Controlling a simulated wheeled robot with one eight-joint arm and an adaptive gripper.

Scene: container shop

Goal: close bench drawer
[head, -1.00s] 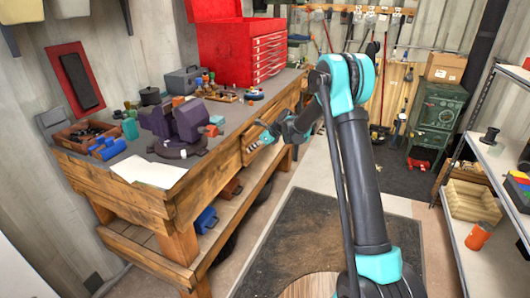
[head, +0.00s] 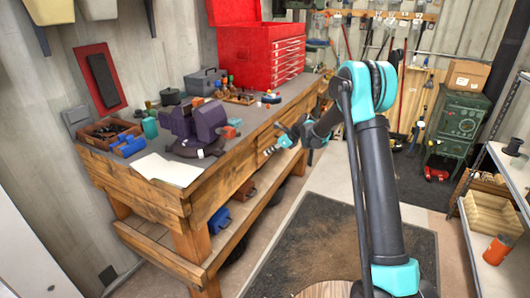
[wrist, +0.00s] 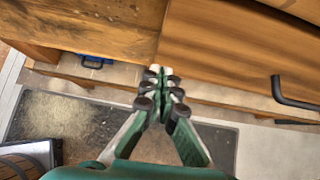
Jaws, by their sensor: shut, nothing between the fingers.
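The wooden bench (head: 205,190) runs along the left wall in the head view. Its drawer front (head: 264,135) is in the long front side, partly behind my gripper. In the wrist view a smooth wooden drawer front (wrist: 235,50) fills the upper right, with a black bar handle (wrist: 292,97) at the right edge. A seam parts it from the darker bench board on the left. I cannot tell how far the drawer stands out. My gripper (head: 268,152) is shut and empty at the bench front; in the wrist view its fingertips (wrist: 158,72) lie over the panel's lower left corner, contact unclear.
A purple vise (head: 195,125), a red tool chest (head: 262,50) and small items stand on the bench top. A blue item (head: 219,220) is on the lower shelf. A metal rack (head: 480,225) stands at right. The floor mat (head: 310,240) before the bench is clear.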

